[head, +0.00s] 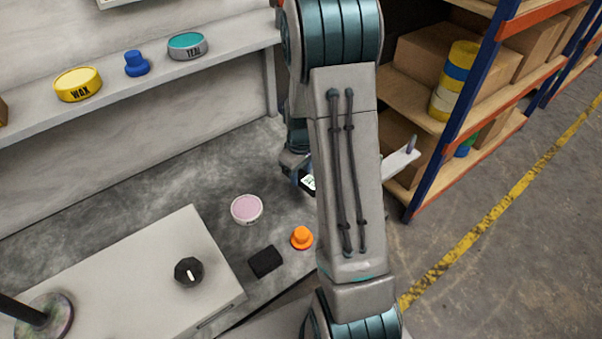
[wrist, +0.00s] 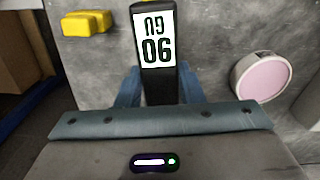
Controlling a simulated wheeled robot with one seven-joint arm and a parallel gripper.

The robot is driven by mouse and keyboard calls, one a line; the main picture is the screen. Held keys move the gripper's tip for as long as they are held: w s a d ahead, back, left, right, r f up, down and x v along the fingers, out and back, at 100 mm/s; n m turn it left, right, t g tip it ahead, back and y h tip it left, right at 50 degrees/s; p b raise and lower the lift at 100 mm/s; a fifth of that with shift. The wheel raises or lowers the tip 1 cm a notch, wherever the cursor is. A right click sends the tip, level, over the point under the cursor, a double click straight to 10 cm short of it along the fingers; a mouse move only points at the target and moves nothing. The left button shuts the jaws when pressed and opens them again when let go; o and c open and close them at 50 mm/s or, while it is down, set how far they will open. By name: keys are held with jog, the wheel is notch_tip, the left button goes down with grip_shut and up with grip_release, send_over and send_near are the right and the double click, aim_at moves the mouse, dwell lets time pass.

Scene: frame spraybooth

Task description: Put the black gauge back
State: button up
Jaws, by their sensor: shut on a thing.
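The black gauge (wrist: 158,85) is a flat black bar with a white label and dark characters, which read upside down in the wrist view. My gripper (wrist: 160,88) is shut on it, with one blue finger on each side. The gauge's far end points away from my gripper. In the head view only a bit of the gauge's label (head: 308,182) shows left of my arm, which hides the rest and most of my gripper. Whether the gauge touches the bench is unclear. A pale plate with an upright purple peg (head: 411,144) sticks out right of my arm.
On the grey bench (head: 130,180) are a pink-topped tin (head: 246,209), a black block (head: 265,261) and an orange knob (head: 302,237). A yellow piece (wrist: 87,22) lies there too. A white box (head: 130,280) stands front left. Shelving (head: 450,120) is at right.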

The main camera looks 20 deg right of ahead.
jog(key=shift+f, duration=0.1)
jog(key=shift+f+b, duration=2.05)
jog(key=shift+f, duration=0.55)
jog(key=o, duration=1.1)
jog(key=shift+o, duration=0.2)
notch_tip(320, 180, up, 14)
jog(key=p, duration=0.3)
jog(key=shift+r+p, duration=0.25)
jog(key=shift+p, duration=0.1)
notch_tip(320, 180, up, 16)
jog(key=m+t+p, duration=0.1)
jog(key=m+p, duration=0.1)
jog(key=p, duration=0.7)
send_over(301, 193)
jog(key=s+a, duration=0.6)
jog(key=s, duration=0.1)
jog(key=s+a+r+m+t+p, duration=0.1)
jog(key=s+a+r+p, duration=0.3)
jog(key=s+r+p, duration=0.4)
notch_tip(301, 193, up, 4)
jog(key=shift+s+a+m+t, duration=0.4)
jog(key=shift+s+m, duration=0.2)
jog(key=shift+s, duration=0.65)
